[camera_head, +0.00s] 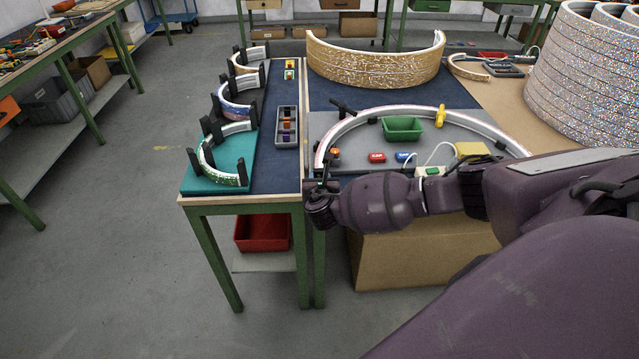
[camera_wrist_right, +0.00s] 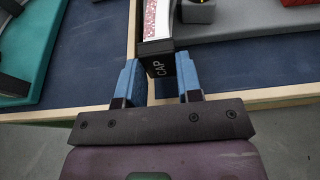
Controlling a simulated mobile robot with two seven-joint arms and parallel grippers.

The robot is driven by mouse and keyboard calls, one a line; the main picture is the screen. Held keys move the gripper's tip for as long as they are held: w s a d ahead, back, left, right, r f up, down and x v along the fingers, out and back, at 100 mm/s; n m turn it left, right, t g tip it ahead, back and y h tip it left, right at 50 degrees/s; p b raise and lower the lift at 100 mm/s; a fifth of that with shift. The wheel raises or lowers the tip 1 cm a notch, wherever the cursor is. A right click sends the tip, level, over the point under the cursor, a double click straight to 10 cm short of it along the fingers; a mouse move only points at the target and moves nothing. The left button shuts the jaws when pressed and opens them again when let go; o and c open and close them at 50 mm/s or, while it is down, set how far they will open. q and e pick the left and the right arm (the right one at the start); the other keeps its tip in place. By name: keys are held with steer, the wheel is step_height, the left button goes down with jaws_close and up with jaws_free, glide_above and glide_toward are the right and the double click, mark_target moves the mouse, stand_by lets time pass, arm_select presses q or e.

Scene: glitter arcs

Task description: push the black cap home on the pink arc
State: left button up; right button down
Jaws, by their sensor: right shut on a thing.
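The pink arc (camera_head: 345,127) is a large curved strip with pale faces, standing on the grey board; its near left end is by my right gripper (camera_head: 325,183). In the right wrist view the end of the pink glittery arc (camera_wrist_right: 158,20) comes down from the top. The black cap (camera_wrist_right: 159,64), marked CAP, is at that end, between the blue fingers of my right gripper (camera_wrist_right: 160,82), which is shut on it. I cannot tell how deep the arc's end sits in the cap. In the head view my gripper and wrist mostly hide the cap. My left gripper is not in view.
The grey board (camera_head: 350,155) holds a green bin (camera_head: 402,129), a yellow clamp (camera_head: 441,116) and small red and blue blocks. The table's front edge is close to my gripper.

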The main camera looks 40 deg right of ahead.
stand_by(0.8)
steer(key=shift+s+p, duration=0.1)
steer(key=shift+p, duration=0.2)
stand_by(0.4)
stand_by(0.4)
stand_by(0.5)
steer(key=shift+w+d, duration=0.15)
steer(key=shift+w, duration=0.15)
stand_by(0.5)
steer(key=shift+w+d, duration=0.15)
steer(key=shift+w, duration=0.1)
stand_by(0.3)
steer(key=shift+c, duration=1.5)
jaws_free()
